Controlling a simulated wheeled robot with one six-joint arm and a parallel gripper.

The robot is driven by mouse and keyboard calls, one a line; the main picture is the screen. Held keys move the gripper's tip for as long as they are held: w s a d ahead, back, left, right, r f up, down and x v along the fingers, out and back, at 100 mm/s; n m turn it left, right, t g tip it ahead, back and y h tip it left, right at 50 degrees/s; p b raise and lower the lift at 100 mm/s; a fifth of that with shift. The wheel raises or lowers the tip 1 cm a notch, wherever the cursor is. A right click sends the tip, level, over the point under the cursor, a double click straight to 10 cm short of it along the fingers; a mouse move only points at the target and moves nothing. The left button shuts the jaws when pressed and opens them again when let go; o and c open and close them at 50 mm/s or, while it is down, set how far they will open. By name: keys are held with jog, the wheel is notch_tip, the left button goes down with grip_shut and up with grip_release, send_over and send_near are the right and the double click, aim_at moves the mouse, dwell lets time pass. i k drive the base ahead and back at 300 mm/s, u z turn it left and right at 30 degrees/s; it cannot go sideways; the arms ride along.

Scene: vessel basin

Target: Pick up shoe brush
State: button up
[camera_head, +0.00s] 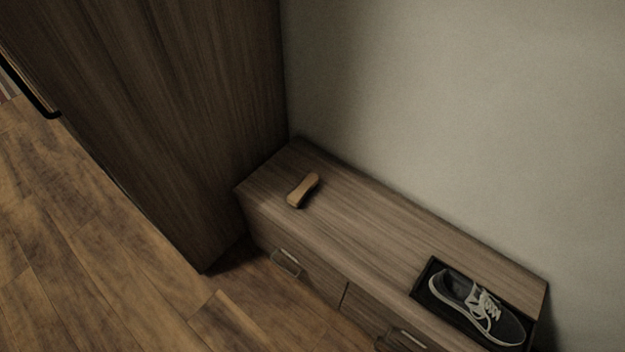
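The shoe brush (303,190) is a small tan-brown block, narrower at its middle. It lies on the top of a low wooden cabinet (365,222), near the cabinet's left end and the tall wooden panel. Nothing covers the brush in this view. My gripper is not in view, so its place relative to the brush cannot be told.
A black tray (421,294) holding a dark shoe (470,303) with white laces sits at the cabinet's right end. A tall dark wardrobe (190,110) stands at the left, and a plain wall (470,110) rises behind. Wooden floor (90,240) is clear at the lower left.

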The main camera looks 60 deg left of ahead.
aim_at(297, 197)
jog(key=z, duration=2.65)
jog(key=k, duration=1.55)
jog(key=u, duration=0.5)
